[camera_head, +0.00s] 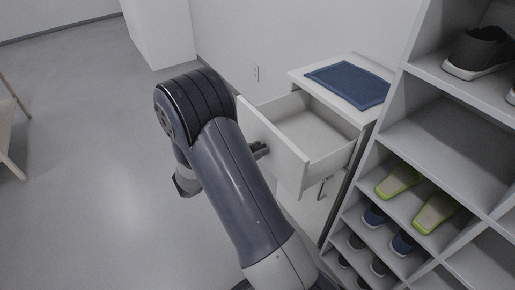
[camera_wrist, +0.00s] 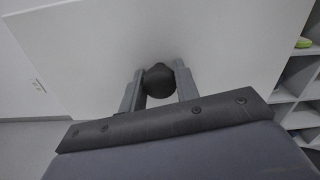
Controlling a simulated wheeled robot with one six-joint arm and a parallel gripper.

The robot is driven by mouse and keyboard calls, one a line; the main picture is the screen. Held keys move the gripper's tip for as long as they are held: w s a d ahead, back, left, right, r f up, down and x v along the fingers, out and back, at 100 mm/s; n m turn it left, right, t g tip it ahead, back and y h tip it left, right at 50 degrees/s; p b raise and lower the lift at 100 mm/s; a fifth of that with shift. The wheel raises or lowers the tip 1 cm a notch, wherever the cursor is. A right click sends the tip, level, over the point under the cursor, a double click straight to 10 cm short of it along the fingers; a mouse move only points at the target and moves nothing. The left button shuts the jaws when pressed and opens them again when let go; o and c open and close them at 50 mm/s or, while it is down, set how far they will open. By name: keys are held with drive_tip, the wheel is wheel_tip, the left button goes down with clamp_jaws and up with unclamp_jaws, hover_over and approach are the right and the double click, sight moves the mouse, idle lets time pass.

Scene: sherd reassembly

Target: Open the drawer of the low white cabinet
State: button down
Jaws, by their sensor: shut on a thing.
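The low white cabinet (camera_head: 298,77) stands against the wall, left of the shoe rack. Its top drawer (camera_head: 312,131) is pulled well out, and its inside looks empty. The white drawer front also fills much of the wrist view (camera_wrist: 95,60). A dark round knob (camera_wrist: 158,80) sits on this front. My gripper (camera_wrist: 160,88) is shut on the knob, one finger on each side of it. In the head view my gripper (camera_head: 260,150) shows only as a small dark part at the drawer front, mostly hidden behind my arm.
A blue cloth (camera_head: 348,84) lies on the cabinet top. A grey-white shoe rack (camera_head: 432,137) with several shoes stands close on the right. A wooden piece of furniture (camera_head: 8,125) is at the left edge. The floor at left is clear.

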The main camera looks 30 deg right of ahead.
drive_tip(key=c, duration=1.1)
unclamp_jaws()
drive_tip(key=shift+a, duration=0.1)
drive_tip(key=a, duration=0.3)
drive_tip(key=a+p, duration=0.1)
drive_tip(key=a, duration=0.3)
drive_tip(key=s+a, duration=0.1)
drive_tip(key=a, duration=0.2)
drive_tip(key=shift+a+p, duration=0.3)
drive_tip(key=shift+p, duration=0.05)
drive_tip(key=shift+d, duration=0.15)
drive_tip(key=d, duration=0.3)
drive_tip(key=d+b, duration=0.1)
drive_tip(key=d, duration=0.3)
drive_tip(key=w+d, duration=0.1)
drive_tip(key=d, duration=0.2)
drive_tip(key=shift+d+b, duration=0.35)
drive_tip(key=shift+b, duration=0.05)
